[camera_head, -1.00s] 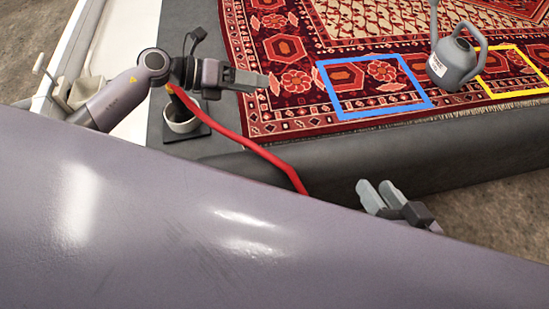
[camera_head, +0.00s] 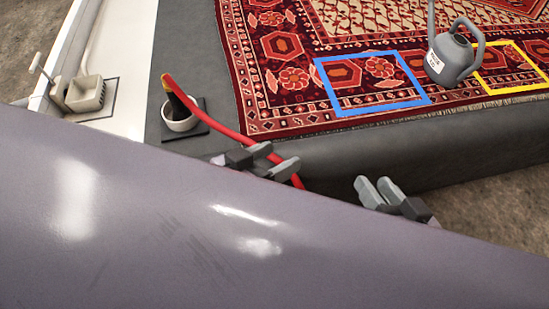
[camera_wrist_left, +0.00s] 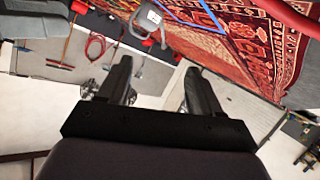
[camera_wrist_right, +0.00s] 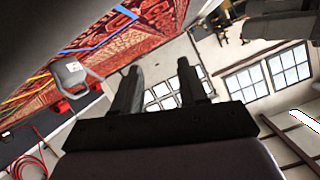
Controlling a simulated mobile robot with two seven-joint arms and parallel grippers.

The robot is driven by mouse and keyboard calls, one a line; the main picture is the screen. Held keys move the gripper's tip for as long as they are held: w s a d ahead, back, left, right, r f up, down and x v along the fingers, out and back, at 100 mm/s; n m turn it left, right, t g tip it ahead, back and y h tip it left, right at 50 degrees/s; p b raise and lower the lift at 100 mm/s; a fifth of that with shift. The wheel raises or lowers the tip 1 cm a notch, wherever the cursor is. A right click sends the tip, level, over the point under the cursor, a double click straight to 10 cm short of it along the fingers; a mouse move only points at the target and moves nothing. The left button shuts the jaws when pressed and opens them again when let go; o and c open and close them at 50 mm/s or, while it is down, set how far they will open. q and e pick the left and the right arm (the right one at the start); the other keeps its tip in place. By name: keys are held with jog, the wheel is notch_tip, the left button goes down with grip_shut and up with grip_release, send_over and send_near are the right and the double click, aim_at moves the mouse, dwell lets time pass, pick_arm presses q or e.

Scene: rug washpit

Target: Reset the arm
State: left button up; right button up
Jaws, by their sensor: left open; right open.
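In the head view my left gripper (camera_head: 270,160) is low in front of the dark platform's front side, beside the red hose, open and empty. Its two fingers also show apart in the left wrist view (camera_wrist_left: 160,85). My right gripper (camera_head: 375,190) is further right in the head view, in front of the platform's side, open and empty. Its spread fingers show in the right wrist view (camera_wrist_right: 160,85). Much of both arms is hidden behind a large grey-purple surface, seemingly part of my body.
A patterned red rug (camera_head: 300,45) lies on the dark platform (camera_head: 210,148). A blue frame (camera_head: 378,106) and a yellow frame (camera_head: 518,92) mark it. A grey watering can (camera_head: 452,62) stands by the yellow frame.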

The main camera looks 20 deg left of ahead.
pick_arm(q)
jog(key=shift+s+d, duration=0.15)
jog(key=shift+s, duration=0.1)
jog(key=s+a+r+y+p, duration=0.1)
jog(key=a+r+p, duration=0.2)
jog(key=p, duration=0.7)
jog(key=s+a+r+g+y+p, duration=0.1)
jog(key=s+a+r+y+p, duration=0.1)
jog(key=a+r+p, duration=0.2)
jog(key=s+a+r+y+p, duration=0.1)
jog(key=a+r+p, duration=0.3)
jog(key=p, duration=1.4)
notch_tip(320, 180, up, 4)
jog(key=shift+s+r+g+y, duration=0.2)
jog(key=shift+s+g+y, duration=0.1)
jog(key=shift+s+y, duration=0.15)
pick_arm(e)
jog(key=s+d+r+h, duration=0.2)
jog(key=d+r, duration=0.3)
jog(key=r, duration=0.2)
jog(key=s+d+r+g+h, duration=0.1)
jog(key=s+d+r+h, duration=0.2)
jog(key=d+r, duration=0.3)
notch_tip(320, 180, up, 2)
jog(key=shift+r, duration=0.2)
pick_arm(q)
jog(key=c, duration=0.4)
jog(key=shift+w+d, duration=0.1)
pick_arm(e)
jog(key=shift+d, duration=0.1)
